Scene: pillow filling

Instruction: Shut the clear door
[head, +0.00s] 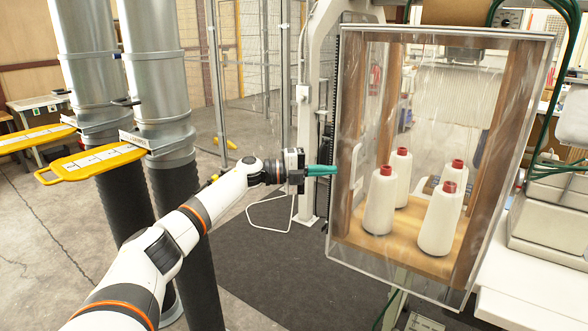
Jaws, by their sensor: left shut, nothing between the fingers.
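The clear door (500,165) is a transparent panel in front of a wooden cabinet (345,130). Its lower edge hangs in front of the cabinet's floor, and its right edge slants past the cabinet's right side. I cannot tell exactly how wide the gap to the cabinet is. Several white thread cones (443,218) with red tops stand upright inside, seen through the panel. My left gripper (334,170) has teal fingers, shut and empty, pointing right at the door's left edge at mid-height. I cannot tell whether the tips touch it. My right gripper is out of view.
Two large metal cylinders (158,65) with black hoses and yellow plates (92,162) stand at left. A white machine frame (308,110) rises behind my gripper. A white table (530,290) and metal bins (548,228) are at right. The dark floor mat (275,250) is mostly clear.

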